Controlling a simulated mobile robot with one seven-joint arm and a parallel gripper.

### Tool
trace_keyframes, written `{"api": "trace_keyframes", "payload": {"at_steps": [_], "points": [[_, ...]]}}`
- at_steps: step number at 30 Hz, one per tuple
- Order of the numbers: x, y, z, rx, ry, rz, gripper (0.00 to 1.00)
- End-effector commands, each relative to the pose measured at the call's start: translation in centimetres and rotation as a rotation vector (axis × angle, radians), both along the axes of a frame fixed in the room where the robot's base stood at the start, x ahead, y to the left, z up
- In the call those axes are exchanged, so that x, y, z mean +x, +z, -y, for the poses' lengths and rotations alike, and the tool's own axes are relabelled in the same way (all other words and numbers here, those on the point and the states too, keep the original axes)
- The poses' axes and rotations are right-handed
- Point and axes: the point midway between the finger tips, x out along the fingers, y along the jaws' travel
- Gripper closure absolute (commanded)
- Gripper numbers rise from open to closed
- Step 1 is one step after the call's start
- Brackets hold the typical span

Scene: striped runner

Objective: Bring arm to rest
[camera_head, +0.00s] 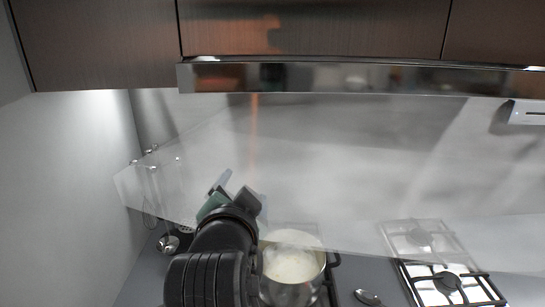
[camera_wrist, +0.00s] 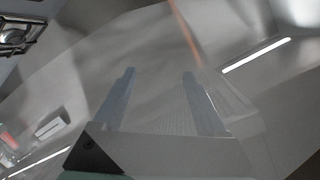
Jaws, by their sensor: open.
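My arm rises from the bottom of the head view, with my gripper (camera_head: 222,183) at its end, left of the pot and in front of the back wall. In the wrist view my gripper (camera_wrist: 160,72) has its two fingers well apart, with nothing between them. Beyond the fingers is only the grey, reflective wall surface. In the head view the fingers are partly hidden by the wrist.
A pot (camera_head: 309,263) with pale contents stands on the stove right of my arm. A gas burner grate (camera_head: 447,281) is farther right. A spoon-like object (camera_head: 367,297) lies between them. Utensils (camera_head: 168,242) are at left. A range hood (camera_head: 350,78) and cabinets (camera_head: 310,27) are overhead.

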Motion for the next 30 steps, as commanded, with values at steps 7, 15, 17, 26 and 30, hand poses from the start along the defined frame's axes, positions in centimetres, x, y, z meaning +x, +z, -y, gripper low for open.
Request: {"api": "trace_keyframes", "payload": {"at_steps": [7,15,17,26,30], "points": [[-7.4,16.9,3.1,-0.371,-0.009,0.6,0.25],[-16.9,25.5,4.7,-0.642,-0.157,0.962,0.25],[-17.7,26.1,4.8,-0.666,-0.175,0.989,0.25],[-18.3,26.5,4.8,-0.682,-0.187,1.007,0.25],[-18.3,26.5,4.8,-0.681,-0.187,1.007,0.25]]}}
